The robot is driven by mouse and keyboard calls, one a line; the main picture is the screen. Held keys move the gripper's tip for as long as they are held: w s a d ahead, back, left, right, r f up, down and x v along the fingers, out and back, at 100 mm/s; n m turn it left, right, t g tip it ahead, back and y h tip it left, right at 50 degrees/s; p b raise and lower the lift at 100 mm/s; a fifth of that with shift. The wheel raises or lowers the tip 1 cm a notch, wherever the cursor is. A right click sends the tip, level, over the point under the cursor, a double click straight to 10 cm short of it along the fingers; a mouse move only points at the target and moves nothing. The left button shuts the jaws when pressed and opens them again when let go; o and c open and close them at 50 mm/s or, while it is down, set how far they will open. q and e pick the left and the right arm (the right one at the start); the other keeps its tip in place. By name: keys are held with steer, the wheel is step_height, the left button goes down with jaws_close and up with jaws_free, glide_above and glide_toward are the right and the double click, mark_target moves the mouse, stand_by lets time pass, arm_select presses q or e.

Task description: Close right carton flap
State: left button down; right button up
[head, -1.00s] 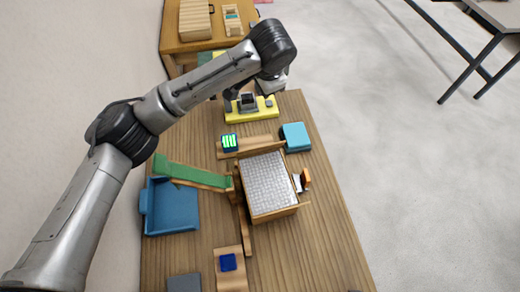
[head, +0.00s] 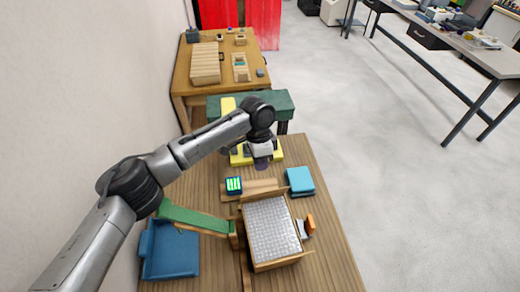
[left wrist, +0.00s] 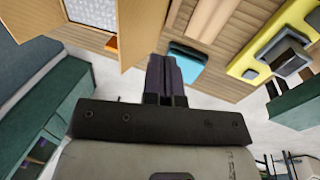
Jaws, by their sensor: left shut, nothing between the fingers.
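The open wooden-brown carton (head: 250,252) stands on the wooden table, filled with a white gridded or padded layer (head: 271,229). Narrow board-like flaps stick out around its rim, such as the one along its far edge (head: 262,190). Which piece is the right flap is hard to tell. In the left wrist view a tan carton panel (left wrist: 146,30) stands upright beside the white layer (left wrist: 92,12). My left gripper (head: 262,164) hangs beyond the carton's far side, apart from it. Its fingers (left wrist: 166,70) are together and empty. My right gripper is out of view.
A cyan box (head: 300,180) sits behind the carton, right of my gripper. A yellow base (head: 240,158) lies at the table's far end. A green ramp (head: 195,217) and blue tray (head: 170,252) are at left. An orange piece (head: 311,224) is beside the carton's right side.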

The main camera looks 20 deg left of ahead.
mark_target(264, 195)
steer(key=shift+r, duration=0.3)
arm_select(q)
steer(key=shift+s+d+f+p, duration=0.25)
steer(key=shift+s+d+f, duration=0.1)
steer(key=shift+s+f, duration=0.3)
steer(key=shift+s+d+f+p, duration=0.2)
steer(key=shift+s+d+f, duration=0.15)
steer(key=shift+s+f, duration=0.3)
steer(key=shift+s+d+f+p, duration=0.25)
steer(key=shift+s+d+f, duration=0.1)
steer(key=shift+s+f, duration=0.3)
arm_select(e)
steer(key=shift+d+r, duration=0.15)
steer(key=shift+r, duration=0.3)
